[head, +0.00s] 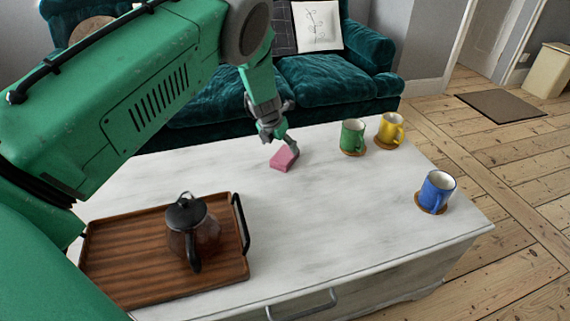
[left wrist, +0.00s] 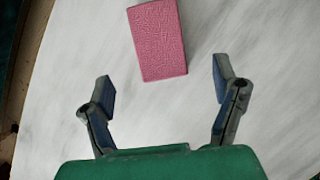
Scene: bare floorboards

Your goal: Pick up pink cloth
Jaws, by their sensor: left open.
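The pink cloth (head: 284,157) is a small pink block-like piece lying on the white table (head: 330,215) near its back edge. My left gripper (head: 280,138) is just above and behind it in the head view. In the left wrist view the cloth (left wrist: 157,40) lies ahead of the fingertips, roughly centred between them. The left gripper (left wrist: 165,85) is open there, with a finger on each side and nothing between them. In the wrist view the cloth's far end reaches the top edge of the picture. My right gripper is in neither view.
A wooden tray (head: 112,245) with a glass teapot (head: 203,232) stands at the table's left front. Green (head: 352,137), yellow (head: 390,128) and blue (head: 437,190) mugs sit on coasters to the right. A teal sofa (head: 335,85) is behind. The table's middle is clear.

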